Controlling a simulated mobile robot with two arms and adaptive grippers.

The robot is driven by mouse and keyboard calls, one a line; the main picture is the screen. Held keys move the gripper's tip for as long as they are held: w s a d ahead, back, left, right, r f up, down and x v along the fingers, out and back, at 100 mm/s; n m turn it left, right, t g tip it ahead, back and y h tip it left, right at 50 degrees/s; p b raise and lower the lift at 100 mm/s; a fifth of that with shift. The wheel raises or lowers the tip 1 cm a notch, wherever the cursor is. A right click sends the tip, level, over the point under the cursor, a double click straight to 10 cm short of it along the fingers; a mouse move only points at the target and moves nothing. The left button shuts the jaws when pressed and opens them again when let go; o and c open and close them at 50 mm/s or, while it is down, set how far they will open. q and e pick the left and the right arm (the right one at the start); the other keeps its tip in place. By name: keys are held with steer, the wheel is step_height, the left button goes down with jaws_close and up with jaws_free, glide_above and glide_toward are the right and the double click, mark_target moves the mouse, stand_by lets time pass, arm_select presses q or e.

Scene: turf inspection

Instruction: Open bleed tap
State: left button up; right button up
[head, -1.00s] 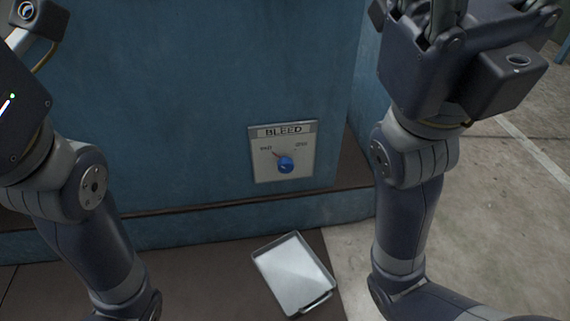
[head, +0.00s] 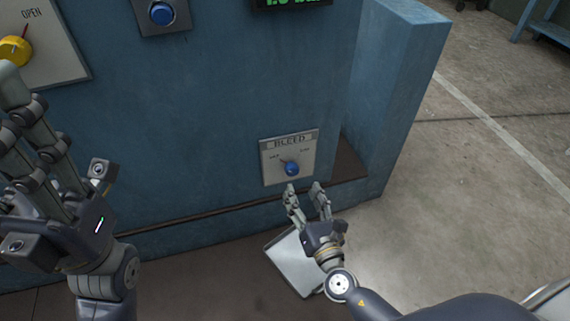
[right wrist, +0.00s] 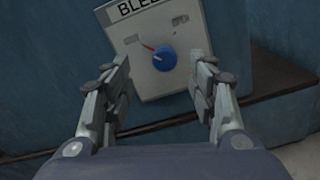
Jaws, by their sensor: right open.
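The bleed tap is a blue knob (head: 292,169) with a red pointer, on a pale plate (head: 304,149) marked BLEED, low on the blue cabinet. The pointer aims up and left, toward the left-hand label. In the right wrist view the knob (right wrist: 164,59) shows between and beyond the two fingers. My right gripper (head: 305,190) is open and empty, just below and in front of the knob, apart from it. My left gripper (head: 25,110) is at the left, away from the plate; its fingers point up, and how far they are apart is unclear.
A metal tray (head: 291,265) lies on the floor below the plate, partly hidden by my right gripper. A yellow knob (head: 14,50) near the word OPEN, a blue button (head: 161,13) and a green display (head: 292,3) are higher on the cabinet. Open floor lies at the right.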

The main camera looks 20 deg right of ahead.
mark_target(293, 172)
steer(key=shift+n, duration=0.3)
steer(key=w, duration=0.3)
steer(key=w+b, duration=0.1)
steer(key=w, duration=0.2)
steer(key=w+f, duration=0.1)
steer(key=w, duration=0.3)
steer(key=shift+a, duration=0.1)
steer(key=c, duration=1)
